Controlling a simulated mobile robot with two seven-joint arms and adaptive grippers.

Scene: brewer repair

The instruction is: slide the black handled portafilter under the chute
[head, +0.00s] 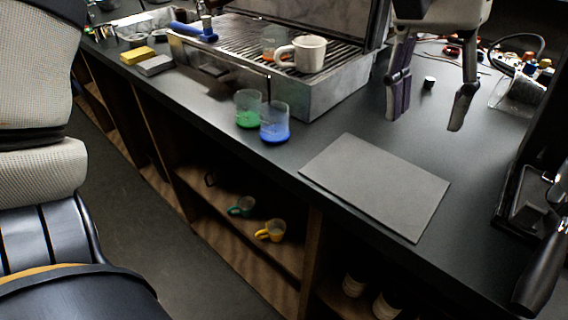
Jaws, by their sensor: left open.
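A black handle (541,272), which looks like that of the black handled portafilter, lies at the right edge of the head view, slanting over the front of the dark counter. Its metal end is cut off by the frame. Beside it stands a black machine (526,180), also partly out of view; I cannot make out a chute on it. My left gripper (428,105) hangs over the counter at the upper right, fingers pointing down and wide apart, with nothing between them. It is well to the left of and behind the black handle. My right gripper is not seen.
A grey mat (375,185) lies on the counter below my gripper. An espresso machine (335,95) carries a white mug (310,54). Green (248,110) and blue (274,124) bottomed glasses stand before it. A blue handle (194,32) lies further left. Cables and a clear container (516,92) are behind.

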